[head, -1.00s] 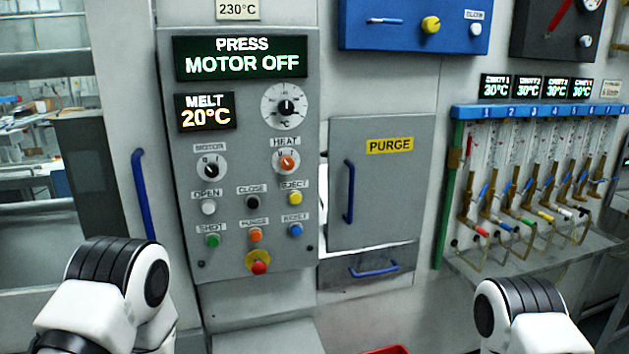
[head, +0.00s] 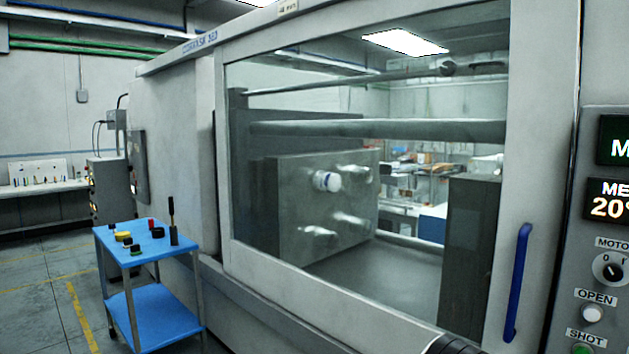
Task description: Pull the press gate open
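The press gate (head: 541,110) is a light grey panel with a large clear window. It stands across the press opening, its right edge beside the control panel, and looks shut. Its blue vertical handle (head: 517,283) is on the right side of the frame, with nothing touching it. Through the window I see a grey platen block (head: 285,205) with several protruding round parts and horizontal bars. Neither of my grippers is in view. Only a small piece of my arm shows at the bottom edge, below and left of the handle.
The grey control panel (head: 592,255) with displays, a knob and buttons is at the right edge. A blue two-shelf cart (head: 155,306) with small items on top stands at the left of the press. Floor (head: 40,290) left of the cart is open.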

